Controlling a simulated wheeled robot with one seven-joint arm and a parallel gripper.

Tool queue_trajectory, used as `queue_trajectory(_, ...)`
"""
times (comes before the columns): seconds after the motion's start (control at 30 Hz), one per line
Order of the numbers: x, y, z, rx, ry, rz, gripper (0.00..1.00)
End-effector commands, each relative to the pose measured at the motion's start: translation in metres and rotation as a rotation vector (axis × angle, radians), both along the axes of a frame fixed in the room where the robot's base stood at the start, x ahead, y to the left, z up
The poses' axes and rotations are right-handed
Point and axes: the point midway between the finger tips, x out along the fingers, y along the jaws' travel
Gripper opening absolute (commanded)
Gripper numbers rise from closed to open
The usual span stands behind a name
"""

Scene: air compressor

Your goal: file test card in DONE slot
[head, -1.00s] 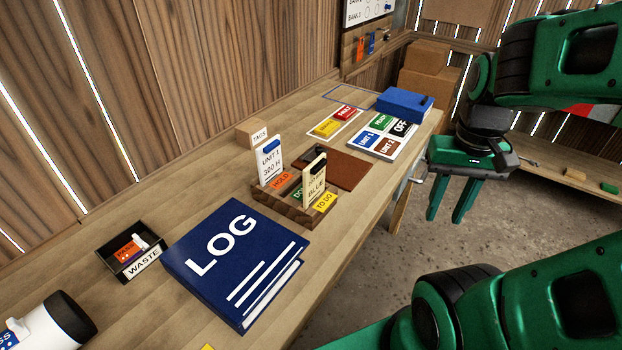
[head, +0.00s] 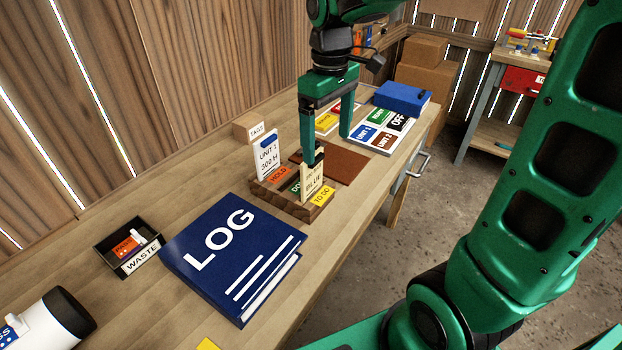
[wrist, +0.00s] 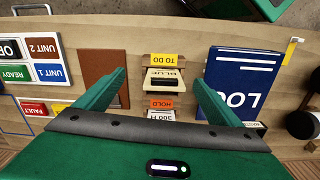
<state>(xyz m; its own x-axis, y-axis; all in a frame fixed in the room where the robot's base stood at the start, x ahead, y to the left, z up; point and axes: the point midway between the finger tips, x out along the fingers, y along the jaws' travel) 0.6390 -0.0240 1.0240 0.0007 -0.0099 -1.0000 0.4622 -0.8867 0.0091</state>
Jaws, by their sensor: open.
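A wooden rack (head: 275,199) holds slots labelled HOLD, a partly covered green "DO…" and TO DO. A cream card (head: 313,182) stands upright at the TO DO end; its lettering is only partly readable. A white "UNIT 1 300 H" card (head: 267,157) with a blue top stands at the HOLD end. The green label (head: 296,186) between them is partly hidden by the cream card. My gripper (head: 328,152) is open and points down above the rack, one finger overlapping the cream card's top in the head view. In the wrist view the cream card (wrist: 164,74) lies between my fingers (wrist: 160,80).
A blue LOG binder (head: 232,255) lies in front of the rack, with a WASTE bin (head: 130,245) to its left. A brown mat (head: 343,165), a panel of labelled tiles (head: 382,134) and a blue box (head: 402,98) lie beyond. A TAGS block (head: 247,127) stands behind.

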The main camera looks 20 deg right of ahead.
Motion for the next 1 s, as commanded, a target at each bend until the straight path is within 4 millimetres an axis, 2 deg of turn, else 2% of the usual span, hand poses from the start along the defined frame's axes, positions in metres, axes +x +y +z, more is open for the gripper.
queue_trajectory(0.1, 0.013, 0.021, 0.0, 0.008, 0.003, 0.082, 0.88)
queue_trajectory(0.2, 0.016, 0.027, -0.005, 0.009, 0.005, 0.108, 0.88)
queue_trajectory(0.5, 0.016, 0.028, -0.046, 0.01, 0.006, 0.11, 0.88)
queue_trajectory(0.77, 0.018, 0.027, -0.063, 0.01, 0.004, 0.109, 0.88)
queue_trajectory(1.0, 0.022, 0.026, -0.096, 0.01, 0.006, 0.108, 0.88)
